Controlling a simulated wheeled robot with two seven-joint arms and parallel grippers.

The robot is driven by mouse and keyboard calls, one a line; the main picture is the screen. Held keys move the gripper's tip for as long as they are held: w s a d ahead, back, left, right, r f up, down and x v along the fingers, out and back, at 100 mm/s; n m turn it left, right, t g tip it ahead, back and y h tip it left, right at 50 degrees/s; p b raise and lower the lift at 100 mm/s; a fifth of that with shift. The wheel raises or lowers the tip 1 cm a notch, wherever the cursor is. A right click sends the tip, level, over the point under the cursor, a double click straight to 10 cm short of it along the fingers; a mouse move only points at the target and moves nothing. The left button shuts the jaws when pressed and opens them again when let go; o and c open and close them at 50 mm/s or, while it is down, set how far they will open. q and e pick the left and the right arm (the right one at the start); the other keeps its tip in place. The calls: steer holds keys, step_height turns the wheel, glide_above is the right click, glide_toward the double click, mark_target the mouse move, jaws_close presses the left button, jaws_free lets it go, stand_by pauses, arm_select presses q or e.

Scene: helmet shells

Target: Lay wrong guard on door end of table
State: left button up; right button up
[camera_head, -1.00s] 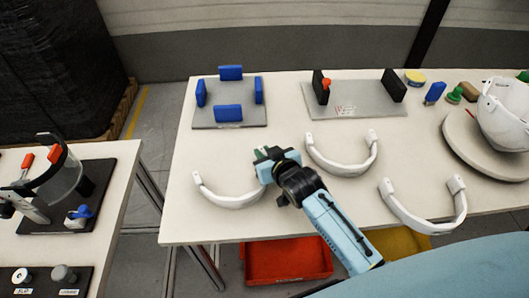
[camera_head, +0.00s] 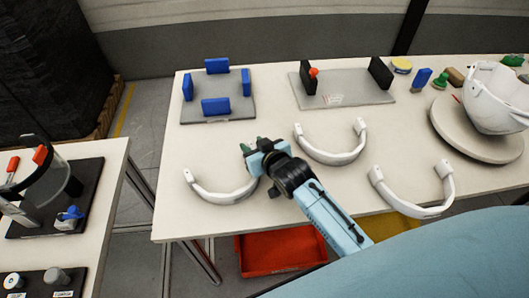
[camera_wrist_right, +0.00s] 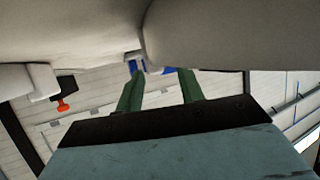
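Three white curved guards lie on the long table (camera_head: 190,150): a left one (camera_head: 222,198), a middle one (camera_head: 333,158) and a right one (camera_head: 415,209). I cannot tell by looks which is the wrong one. My right gripper (camera_head: 252,148) is over the right end of the left guard and hides that end. In the right wrist view its two green fingers (camera_wrist_right: 158,92) stand apart with a gap between them. A large white surface fills the top of that view, close to the fingers; I cannot tell whether they touch it. My left gripper is not in view.
A grey plate with blue blocks (camera_head: 216,107) and a plate with black uprights (camera_head: 381,73) stand at the back. A white helmet shell (camera_head: 492,97) sits on a round stand at right. A red bin (camera_head: 282,255) is below. A side table (camera_head: 110,165) stands left.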

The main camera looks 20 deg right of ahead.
steer(key=p+v, duration=0.2)
steer(key=v, duration=1)
steer(key=shift+r, duration=0.25)
